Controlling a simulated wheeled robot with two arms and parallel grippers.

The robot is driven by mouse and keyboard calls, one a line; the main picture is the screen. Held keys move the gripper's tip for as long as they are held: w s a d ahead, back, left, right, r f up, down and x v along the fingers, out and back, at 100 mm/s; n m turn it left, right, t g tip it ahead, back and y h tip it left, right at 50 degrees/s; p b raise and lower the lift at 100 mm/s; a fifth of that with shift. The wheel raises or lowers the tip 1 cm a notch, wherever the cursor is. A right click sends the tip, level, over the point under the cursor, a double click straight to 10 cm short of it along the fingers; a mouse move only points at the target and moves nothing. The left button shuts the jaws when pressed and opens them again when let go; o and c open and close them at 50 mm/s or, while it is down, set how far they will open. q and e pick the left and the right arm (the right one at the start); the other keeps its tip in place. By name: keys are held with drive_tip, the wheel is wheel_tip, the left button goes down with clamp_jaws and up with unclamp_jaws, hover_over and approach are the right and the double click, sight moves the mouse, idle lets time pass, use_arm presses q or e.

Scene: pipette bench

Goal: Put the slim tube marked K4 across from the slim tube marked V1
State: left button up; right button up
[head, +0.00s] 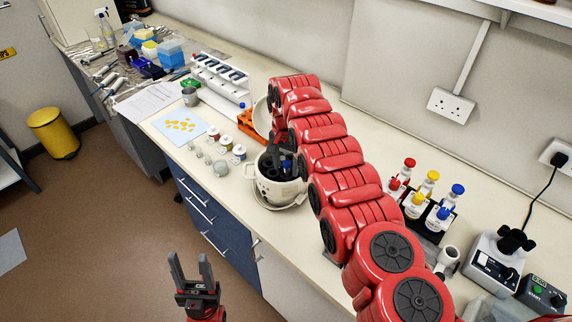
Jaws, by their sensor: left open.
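A cream centrifuge (262,195) stands on the bench with its dark rotor (267,170) exposed. A small blue-topped piece (286,165), perhaps a tube cap, shows at the rotor's right side. My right gripper (281,152) points down over the rotor, close to this blue top. Its fingers are dark and partly hidden by my red arm, so I cannot tell if they hold anything. No K4 or V1 marking is readable. An orange rack (250,126) is partly visible behind the centrifuge. My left gripper (190,268) is open and empty, in front of the bench over the floor.
Several small jars (226,144) and a blue sheet with yellow pieces (180,126) lie left of the centrifuge. A white multi-slot device (220,75) is behind. Bottles with red, yellow and blue caps (428,195) stand right of my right arm. Bench space left of these bottles is largely covered by that arm.

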drive_tip(key=shift+r, duration=0.15)
drive_tip(key=shift+r, duration=0.25)
wheel_tip(320, 180, up, 4)
drive_tip(key=shift+a+r+p, duration=0.1)
drive_tip(key=shift+r+p, duration=0.15)
drive_tip(key=shift+p, duration=0.05)
wheel_tip(320, 180, up, 12)
drive_tip(key=p, duration=1)
drive_tip(key=shift+s, duration=0.15)
